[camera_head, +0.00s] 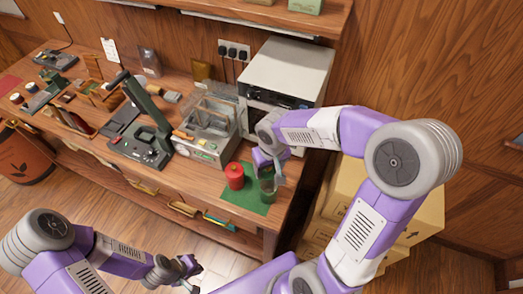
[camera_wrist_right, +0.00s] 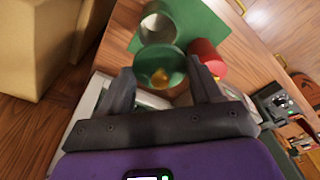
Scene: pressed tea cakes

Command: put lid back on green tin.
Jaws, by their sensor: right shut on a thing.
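The green tin (camera_head: 267,190) stands on a green mat (camera_head: 246,208) near the bench's front right corner. In the right wrist view its open mouth (camera_wrist_right: 157,29) shows a grey inside.
A red tin (camera_head: 235,176) stands on the mat beside the green tin; it also shows in the right wrist view (camera_wrist_right: 207,58). Cardboard boxes (camera_head: 425,212) are stacked right of the bench.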

